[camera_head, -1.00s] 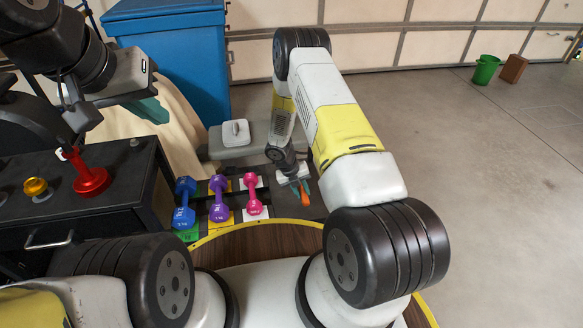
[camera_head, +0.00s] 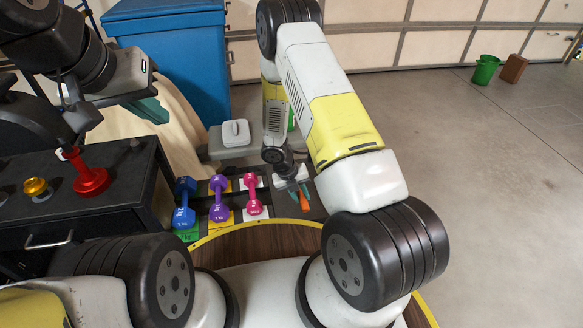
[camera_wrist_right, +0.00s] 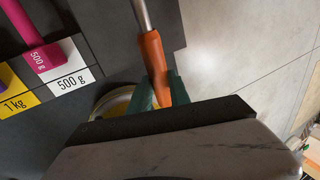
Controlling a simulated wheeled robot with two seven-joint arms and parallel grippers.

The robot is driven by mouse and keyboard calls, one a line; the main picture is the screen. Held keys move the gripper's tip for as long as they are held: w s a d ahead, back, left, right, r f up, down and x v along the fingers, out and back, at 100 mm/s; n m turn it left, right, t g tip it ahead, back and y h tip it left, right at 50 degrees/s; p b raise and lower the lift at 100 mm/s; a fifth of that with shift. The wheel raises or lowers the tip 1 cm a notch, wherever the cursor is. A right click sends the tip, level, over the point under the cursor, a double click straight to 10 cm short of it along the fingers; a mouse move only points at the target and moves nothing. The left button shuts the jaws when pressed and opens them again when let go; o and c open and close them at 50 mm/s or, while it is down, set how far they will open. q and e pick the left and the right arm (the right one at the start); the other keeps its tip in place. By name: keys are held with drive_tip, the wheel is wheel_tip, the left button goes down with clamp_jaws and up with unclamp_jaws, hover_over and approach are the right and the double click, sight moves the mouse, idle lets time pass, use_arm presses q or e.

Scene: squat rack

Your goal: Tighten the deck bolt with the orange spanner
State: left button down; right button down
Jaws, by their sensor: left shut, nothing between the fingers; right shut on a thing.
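The orange spanner's handle (camera_wrist_right: 153,55) is between the green fingers of my right gripper (camera_wrist_right: 161,90) in the right wrist view. Its grey metal shaft (camera_wrist_right: 142,15) runs out of the top of that view, so its head is not seen. In the head view my right gripper (camera_head: 297,189) is shut on the spanner (camera_head: 305,203), right of the pink dumbbell. My left gripper (camera_head: 150,108) is shut and empty, raised at the upper left. A small grey bolt-like piece (camera_head: 134,143) stands on the black cabinet; I cannot tell whether it is the deck bolt.
Blue (camera_head: 184,205), purple (camera_head: 219,198) and pink (camera_head: 253,195) dumbbells lie on labelled squares, left of my right gripper. The black cabinet (camera_head: 110,160) carries a red post (camera_head: 90,180) and a gold knob (camera_head: 36,187). A blue bin (camera_head: 175,60) stands behind. Floor at right is mostly clear.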

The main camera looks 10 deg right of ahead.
drive_tip(key=s+a+r, duration=0.2)
drive_tip(key=s+r, duration=0.5)
drive_tip(key=s, duration=0.1)
drive_tip(key=shift+s+a, duration=0.15)
idle(0.6)
idle(0.4)
drive_tip(key=w+d+r+m+y, duration=0.1)
drive_tip(key=r+m, duration=0.4)
drive_tip(key=m, duration=0.7)
drive_tip(key=w+d+r+m+y, duration=0.1)
drive_tip(key=w+r+m+y, duration=0.3)
drive_tip(key=m, duration=0.8)
drive_tip(key=w+d+r+m+y, duration=0.1)
drive_tip(key=w+r+m, duration=0.3)
drive_tip(key=m, duration=0.7)
drive_tip(key=shift+w+r+m+y, duration=0.15)
drive_tip(key=shift+r+m+y, duration=0.25)
drive_tip(key=shift+r+y, duration=0.5)
drive_tip(key=shift+f, duration=0.1)
